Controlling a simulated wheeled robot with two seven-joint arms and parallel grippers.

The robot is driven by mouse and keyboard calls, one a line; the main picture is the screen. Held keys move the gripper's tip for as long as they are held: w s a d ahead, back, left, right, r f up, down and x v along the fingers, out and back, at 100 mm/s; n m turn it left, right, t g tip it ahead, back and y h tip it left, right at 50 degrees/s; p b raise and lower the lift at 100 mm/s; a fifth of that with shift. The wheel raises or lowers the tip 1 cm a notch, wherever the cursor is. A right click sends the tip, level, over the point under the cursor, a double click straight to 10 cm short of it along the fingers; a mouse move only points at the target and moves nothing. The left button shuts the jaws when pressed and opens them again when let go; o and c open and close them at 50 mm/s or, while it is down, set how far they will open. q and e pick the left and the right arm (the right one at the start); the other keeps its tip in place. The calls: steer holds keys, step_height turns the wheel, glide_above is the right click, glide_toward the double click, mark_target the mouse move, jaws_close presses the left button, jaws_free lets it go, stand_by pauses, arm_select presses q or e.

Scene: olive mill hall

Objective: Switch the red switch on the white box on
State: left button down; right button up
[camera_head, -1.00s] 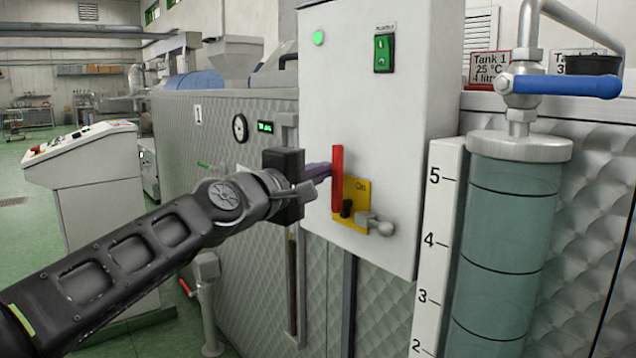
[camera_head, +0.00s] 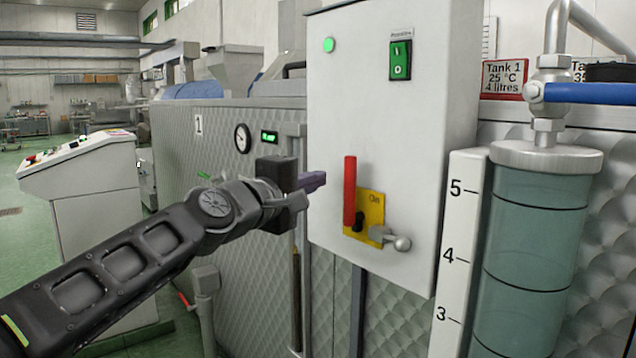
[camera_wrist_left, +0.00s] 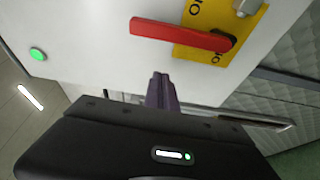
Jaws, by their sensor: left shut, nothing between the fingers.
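The white box (camera_head: 383,130) is fixed to the machine wall in the middle of the head view. Its red switch (camera_head: 350,190) is a lever standing upright, with its lower end on a yellow plate (camera_head: 373,207) marked "On". In the left wrist view the red switch (camera_wrist_left: 175,33) lies across the top, partly over the yellow plate (camera_wrist_left: 245,20). My left gripper (camera_head: 322,178) is shut and empty, left of the lever and apart from it. Its purple fingertips (camera_wrist_left: 160,80) show below the lever in the wrist view. My right gripper is not in view.
A green rocker switch (camera_head: 400,60) and a lit green lamp (camera_head: 329,45) are on the box. A grey ball-ended part (camera_head: 398,241) sticks out beside the yellow plate. A glass tank (camera_head: 535,240) stands at the right, with a blue-handled valve (camera_head: 585,93) above it.

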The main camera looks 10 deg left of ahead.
arm_select(q)
steer(key=b+v, duration=0.1)
steer(key=v, duration=0.8)
steer(key=shift+s+r, duration=0.2)
steer(key=shift+s, duration=0.15)
steer(key=shift+d, duration=0.1)
